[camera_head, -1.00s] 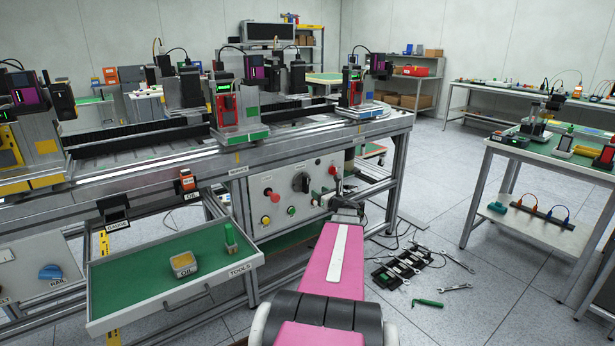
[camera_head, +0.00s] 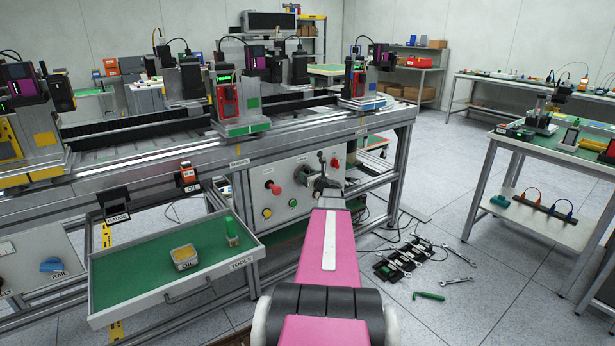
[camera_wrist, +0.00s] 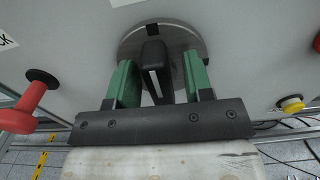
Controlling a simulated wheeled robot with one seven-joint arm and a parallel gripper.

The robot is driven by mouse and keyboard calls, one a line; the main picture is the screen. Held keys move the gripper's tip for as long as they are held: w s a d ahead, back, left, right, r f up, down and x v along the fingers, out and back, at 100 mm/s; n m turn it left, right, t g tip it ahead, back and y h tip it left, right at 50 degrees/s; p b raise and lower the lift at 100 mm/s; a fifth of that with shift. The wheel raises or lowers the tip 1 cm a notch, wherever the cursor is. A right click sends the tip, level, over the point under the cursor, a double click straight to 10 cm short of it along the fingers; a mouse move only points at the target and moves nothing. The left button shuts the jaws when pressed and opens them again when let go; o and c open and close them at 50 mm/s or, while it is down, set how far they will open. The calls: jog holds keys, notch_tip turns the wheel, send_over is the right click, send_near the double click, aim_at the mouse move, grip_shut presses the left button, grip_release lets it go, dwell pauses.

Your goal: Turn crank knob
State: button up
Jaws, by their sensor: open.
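The crank knob has a round metal disc (camera_wrist: 132,46) with a black bar handle (camera_wrist: 153,56), seen in the wrist view on the light grey control panel. My gripper (camera_wrist: 158,68) is open, with one green finger on each side of the black handle. Gaps show beside the handle, and I cannot tell whether either finger touches it. In the head view my gripper (camera_head: 321,178) is in front of the panel (camera_head: 262,170) and hides most of the knob.
A red knob (camera_head: 273,187), a yellow button (camera_head: 267,212) and a red switch (camera_head: 335,163) sit near the knob. An open green drawer (camera_head: 135,275) juts out at left. Wrenches and a black tool rack (camera_head: 385,270) lie on the floor at right.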

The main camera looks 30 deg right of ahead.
jog(key=shift+w, duration=0.1)
grip_shut()
